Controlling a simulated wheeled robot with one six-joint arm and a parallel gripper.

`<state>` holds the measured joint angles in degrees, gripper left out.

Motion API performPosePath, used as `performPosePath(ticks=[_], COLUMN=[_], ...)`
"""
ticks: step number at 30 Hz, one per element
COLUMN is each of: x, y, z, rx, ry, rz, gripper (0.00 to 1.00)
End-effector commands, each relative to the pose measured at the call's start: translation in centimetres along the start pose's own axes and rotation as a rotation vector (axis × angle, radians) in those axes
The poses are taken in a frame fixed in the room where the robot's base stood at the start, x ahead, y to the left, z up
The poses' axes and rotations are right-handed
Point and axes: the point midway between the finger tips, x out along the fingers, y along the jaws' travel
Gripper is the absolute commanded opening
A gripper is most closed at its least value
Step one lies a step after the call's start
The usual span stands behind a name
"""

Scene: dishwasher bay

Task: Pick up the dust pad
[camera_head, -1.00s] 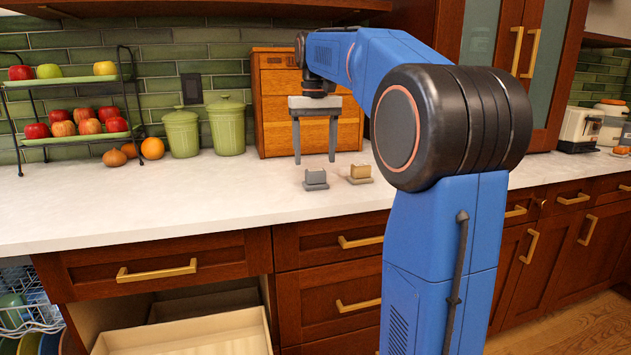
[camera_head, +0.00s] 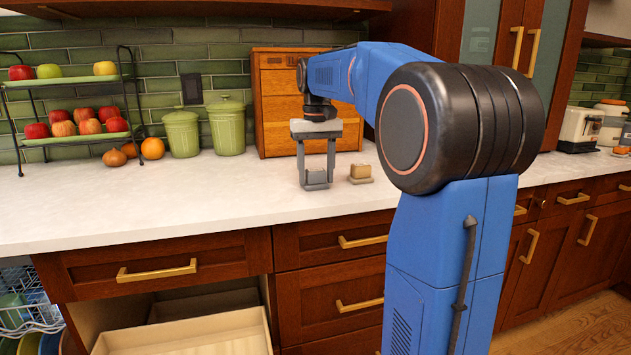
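Two small blocks stand on the white countertop. One is a grey block on a grey base (camera_head: 316,178); the other is a tan block on a tan base (camera_head: 360,174) just to its right. I cannot tell from their looks which is the dust pad. My gripper (camera_head: 316,181) points straight down over the grey one, with one finger at its left side and one at its right. The fingers look open and spread about the block's width; I cannot see whether they touch it. The tan block stands apart, outside the fingers.
A wooden cabinet box (camera_head: 277,105) stands behind the gripper. Green canisters (camera_head: 227,127) and a two-tier fruit rack (camera_head: 75,140) stand to the left. The countertop (camera_head: 190,195) in front of them is clear. A drawer (camera_head: 185,338) is open below the counter's edge.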

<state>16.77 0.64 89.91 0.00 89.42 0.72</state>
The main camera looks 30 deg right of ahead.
Motion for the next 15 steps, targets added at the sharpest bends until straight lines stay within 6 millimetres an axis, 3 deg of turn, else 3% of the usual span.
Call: performPosePath(ticks=[10, 15], x=[-0.3, -2.2], y=[0.0, 0.0], z=[0.0, -0.1], rx=[0.0, 0.0], ry=[0.0, 0.002], rz=[0.0, 0.0], gripper=[0.3, 0.3])
